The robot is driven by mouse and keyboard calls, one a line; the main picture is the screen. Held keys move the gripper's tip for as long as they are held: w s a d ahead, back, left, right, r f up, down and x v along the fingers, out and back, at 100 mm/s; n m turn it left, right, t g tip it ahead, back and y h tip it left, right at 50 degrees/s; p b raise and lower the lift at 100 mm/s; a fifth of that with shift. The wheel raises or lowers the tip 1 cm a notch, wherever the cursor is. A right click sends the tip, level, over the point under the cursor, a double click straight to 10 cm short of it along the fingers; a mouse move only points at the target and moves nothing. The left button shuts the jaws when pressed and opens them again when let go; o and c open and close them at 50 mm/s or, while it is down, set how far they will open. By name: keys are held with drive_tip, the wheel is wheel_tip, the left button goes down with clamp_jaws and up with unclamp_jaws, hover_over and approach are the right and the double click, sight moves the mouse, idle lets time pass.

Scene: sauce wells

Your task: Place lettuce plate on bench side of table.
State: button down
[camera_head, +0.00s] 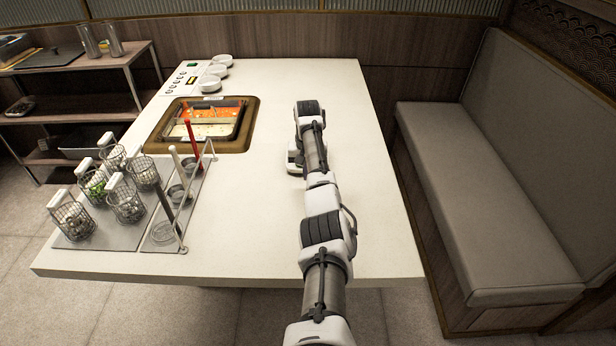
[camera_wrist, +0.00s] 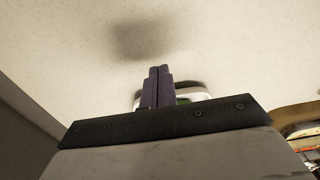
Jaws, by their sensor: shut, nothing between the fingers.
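In the wrist view, my gripper (camera_wrist: 160,72) has its two dark purple fingers together with nothing between them. Just behind the fingers shows part of a white plate rim (camera_wrist: 199,93) with a bit of green at its edge, probably the lettuce plate. Most of it is hidden by the fingers and my gripper's body. In the head view, my arm reaches over the table (camera_head: 250,225), and the fingertips and plate cannot be made out behind it. The grey bench (camera_head: 480,200) stands along the table's right side.
A sauce well in a wooden frame (camera_head: 152,146) is set into the table left of my arm. Several white bowls (camera_head: 220,62) stand behind it. Wire baskets (camera_head: 126,203) and a utensil rack (camera_head: 163,236) occupy the front left. The tabletop right of my arm is clear.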

wheel_tip(320, 180, up, 7)
drive_tip(key=b, duration=0.1)
drive_tip(key=shift+w+b, duration=0.25)
drive_tip(key=shift+b, duration=0.05)
